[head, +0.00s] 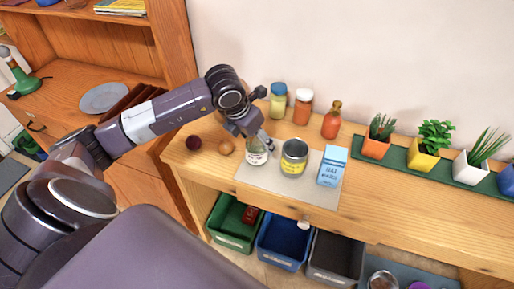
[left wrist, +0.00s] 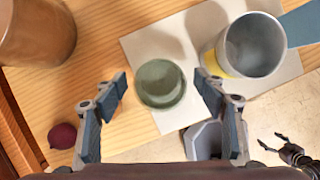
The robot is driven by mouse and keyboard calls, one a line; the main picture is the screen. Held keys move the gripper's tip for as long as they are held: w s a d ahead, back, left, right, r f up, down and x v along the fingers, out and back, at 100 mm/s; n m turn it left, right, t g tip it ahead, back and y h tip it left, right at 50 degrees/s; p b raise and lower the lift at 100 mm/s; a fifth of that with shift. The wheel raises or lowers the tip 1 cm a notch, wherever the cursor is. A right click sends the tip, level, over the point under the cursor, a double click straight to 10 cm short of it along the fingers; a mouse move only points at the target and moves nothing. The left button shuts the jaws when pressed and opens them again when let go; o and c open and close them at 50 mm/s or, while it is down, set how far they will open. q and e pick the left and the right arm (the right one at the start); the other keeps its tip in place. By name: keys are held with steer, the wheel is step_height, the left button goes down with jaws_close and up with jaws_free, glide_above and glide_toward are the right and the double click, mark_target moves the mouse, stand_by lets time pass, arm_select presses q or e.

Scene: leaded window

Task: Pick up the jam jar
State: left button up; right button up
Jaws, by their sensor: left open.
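A glass jar with a pale label (head: 257,154) stands upright on the light mat (head: 319,196), at its left end. I cannot read its label to confirm jam. My left gripper (head: 259,141) is right above it and hides its top in the head view. In the left wrist view, the jar's round greenish top (left wrist: 160,84) lies between the two open fingers of the left gripper (left wrist: 162,86), with gaps on both sides. A small dark gripper, likely my right one (left wrist: 272,149), shows at lower right in the left wrist view; its fingers are too small to judge.
A grey tin with a yellow band (head: 293,158) stands close right of the jar. Beyond it is a blue-and-white carton (head: 332,166). A brown onion (head: 226,147) and a dark red round item (head: 194,142) lie left. Several bottles, including a red bottle (head: 331,121), stand behind.

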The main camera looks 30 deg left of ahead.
arm_select(q)
steer(key=shift+c, duration=0.6)
steer(key=c, duration=1.7)
arm_select(e)
steer(key=shift+w+a, duration=0.15)
steer(key=shift+w, duration=0.2)
arm_select(q)
steer(key=shift+o, duration=0.2)
